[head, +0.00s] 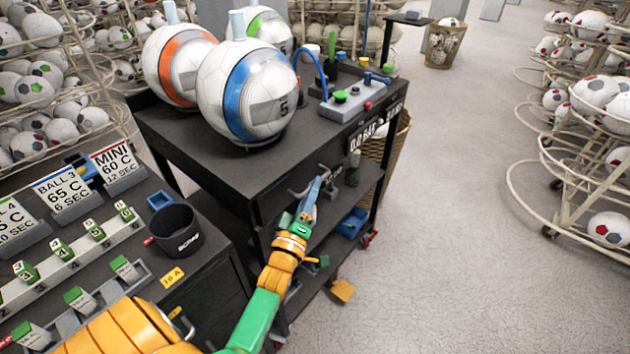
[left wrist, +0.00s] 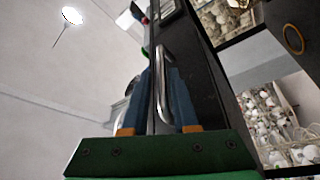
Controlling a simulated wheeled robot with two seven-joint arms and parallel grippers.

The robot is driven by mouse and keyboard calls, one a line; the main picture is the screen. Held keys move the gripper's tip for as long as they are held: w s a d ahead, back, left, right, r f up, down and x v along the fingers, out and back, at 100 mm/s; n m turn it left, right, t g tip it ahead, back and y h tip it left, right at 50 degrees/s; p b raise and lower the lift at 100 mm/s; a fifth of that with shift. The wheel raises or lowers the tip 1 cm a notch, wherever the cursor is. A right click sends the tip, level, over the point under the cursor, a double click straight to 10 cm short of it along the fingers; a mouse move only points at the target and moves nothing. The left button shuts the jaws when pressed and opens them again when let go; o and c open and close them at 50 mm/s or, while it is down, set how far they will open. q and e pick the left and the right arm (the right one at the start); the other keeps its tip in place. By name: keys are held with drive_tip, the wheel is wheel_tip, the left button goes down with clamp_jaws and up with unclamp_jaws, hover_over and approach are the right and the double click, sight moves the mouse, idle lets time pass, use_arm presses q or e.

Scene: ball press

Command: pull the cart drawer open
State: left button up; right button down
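The cart (head: 190,130) is a dark open-framed unit with a black top. Its metal drawer handle (head: 297,192) is on the front below the top; the drawer looks shut. My left gripper (head: 314,188) is at the handle, its blue fingers overlapping the middle of it. In the left wrist view the handle (left wrist: 163,85) runs lengthwise between the two fingers of my left gripper (left wrist: 158,92). The fingers stand apart, one on each side of the bar; no firm contact is clear. The drawer's inside is hidden. My right gripper is not in view.
Large balls (head: 245,90) and a grey control box (head: 352,103) stand on the cart top. A second bench (head: 110,235) with labels and a black cup (head: 175,232) is at the left. A wicker basket (head: 397,140) stands behind the cart.

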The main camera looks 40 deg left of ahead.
use_arm(q)
drive_tip(key=shift+w+a+r, duration=0.15)
drive_tip(key=shift+w, duration=0.5)
drive_tip(key=shift+w+a, duration=0.1)
drive_tip(key=shift+w, duration=0.4)
drive_tip(key=shift+s, duration=0.1)
clamp_jaws()
idle(0.4)
